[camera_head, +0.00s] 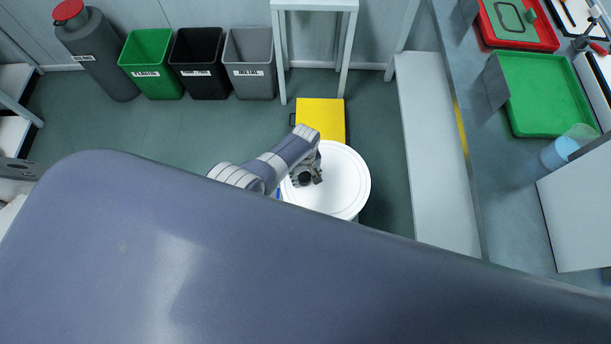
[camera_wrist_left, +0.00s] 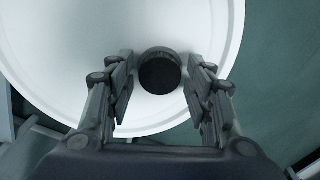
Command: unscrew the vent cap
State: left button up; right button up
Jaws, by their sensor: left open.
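The vent cap (camera_wrist_left: 160,72) is a dark round cap on the white round lid (camera_wrist_left: 60,60) in the left wrist view. My left gripper (camera_wrist_left: 160,92) is open, with one finger on each side of the cap. A small gap shows between each finger and the cap. In the head view my left gripper (camera_head: 309,179) is over the white lid (camera_head: 345,180), at its left part. The cap is hard to tell apart from the gripper there. My right gripper is not in view.
A yellow box (camera_head: 321,118) stands on the floor behind the white lid. Green (camera_head: 152,62), black (camera_head: 197,62) and grey (camera_head: 249,62) bins line the wall. A bench with a green tray (camera_head: 548,95) is at the right. My own grey body fills the foreground.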

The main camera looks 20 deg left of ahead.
pick_arm(q)
jog(key=m, duration=0.4)
jog(key=shift+m, duration=2.4)
jog(key=c, duration=0.9)
jog(key=shift+n, duration=1.8)
jog(key=shift+c, duration=0.2)
jog(key=shift+n, duration=1.7)
